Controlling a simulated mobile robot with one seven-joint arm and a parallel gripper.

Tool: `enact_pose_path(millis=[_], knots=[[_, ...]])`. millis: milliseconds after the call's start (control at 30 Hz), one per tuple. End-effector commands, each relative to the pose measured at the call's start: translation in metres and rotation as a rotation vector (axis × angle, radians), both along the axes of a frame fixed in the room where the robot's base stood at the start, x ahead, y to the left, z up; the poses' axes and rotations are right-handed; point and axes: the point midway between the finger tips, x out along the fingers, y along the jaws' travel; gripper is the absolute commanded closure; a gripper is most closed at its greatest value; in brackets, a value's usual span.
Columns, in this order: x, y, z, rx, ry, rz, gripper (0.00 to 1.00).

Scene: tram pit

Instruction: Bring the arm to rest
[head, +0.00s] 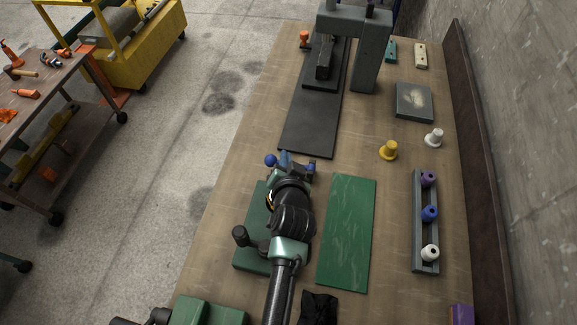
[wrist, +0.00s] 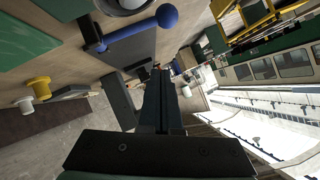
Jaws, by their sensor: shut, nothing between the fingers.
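My gripper (head: 287,158) is over the middle of the workbench (head: 390,190) in the head view, its fingers pointing toward the far end. In the wrist view the fingers (wrist: 160,85) run together up the middle, shut with nothing between them. A blue ball-ended bar (head: 270,160) shows just beside the gripper. In the wrist view the bar and its blue ball (wrist: 167,15) are above the fingers; I cannot tell the exact gap. My forearm and wrist hide part of the green block (head: 250,228) under them.
A grey press (head: 355,50) stands at the far end on a dark plate (head: 308,140). A green mat (head: 346,235) lies right of my arm. A rack (head: 418,225) holds purple, blue and white pieces. Yellow (head: 388,150) and white (head: 434,138) pieces stand near. A wall borders the right.

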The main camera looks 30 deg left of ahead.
Motion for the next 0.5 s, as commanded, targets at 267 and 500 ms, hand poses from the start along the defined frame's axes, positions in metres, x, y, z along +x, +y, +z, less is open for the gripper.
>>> enact_pose_path(millis=[267, 500], knots=[[-0.027, -0.018, 0.015, -0.001, 0.000, -0.001, 1.00], [-0.035, -0.024, 0.022, -0.001, 0.000, -0.001, 1.00]])
